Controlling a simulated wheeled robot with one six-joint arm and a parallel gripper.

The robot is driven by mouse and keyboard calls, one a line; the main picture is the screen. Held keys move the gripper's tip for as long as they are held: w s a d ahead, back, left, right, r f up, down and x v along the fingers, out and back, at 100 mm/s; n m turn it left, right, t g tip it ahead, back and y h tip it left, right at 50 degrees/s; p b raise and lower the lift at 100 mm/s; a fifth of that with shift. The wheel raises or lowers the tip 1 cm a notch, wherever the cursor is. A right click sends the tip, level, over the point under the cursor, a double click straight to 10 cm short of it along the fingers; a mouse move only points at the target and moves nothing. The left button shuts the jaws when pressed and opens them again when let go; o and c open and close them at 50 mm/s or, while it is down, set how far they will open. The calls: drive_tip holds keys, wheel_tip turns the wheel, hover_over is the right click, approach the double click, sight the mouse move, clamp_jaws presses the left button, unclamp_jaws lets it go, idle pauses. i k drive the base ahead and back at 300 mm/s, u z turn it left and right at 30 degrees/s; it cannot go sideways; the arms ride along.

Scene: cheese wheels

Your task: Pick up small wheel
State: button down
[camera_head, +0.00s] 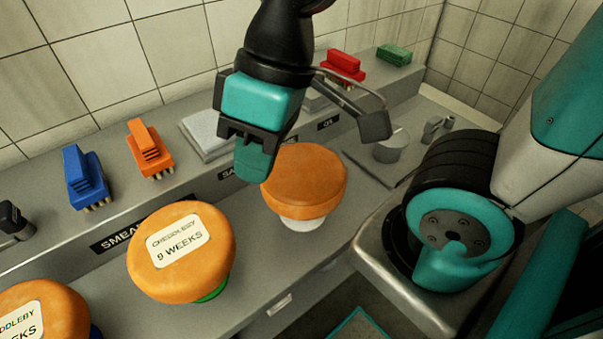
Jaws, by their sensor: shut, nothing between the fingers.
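Three orange cheese wheels stand on round stands along the grey counter. The right wheel (304,181) has no label in view and rests on a white stand (303,223). The middle wheel (181,252) bears a "9 WEEKS" label and sits on a green stand (216,291). The left wheel (42,312) is cut off by the picture's edge. I cannot tell which one is the small wheel. My gripper (252,162) points down beside the upper left edge of the right wheel. It is shut and empty, and partly overlaps that wheel's edge in view.
A blue brush (86,177), an orange brush (150,149), a red brush (343,65) and a green brush (394,54) stand on the back ledge. A metal cup (391,146) is at right. A tiled wall (80,70) closes off the back.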

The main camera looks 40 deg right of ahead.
sight(307, 181)
drive_tip(key=z, duration=1.1)
drive_tip(key=k, duration=1.05)
drive_tip(key=z, duration=0.15)
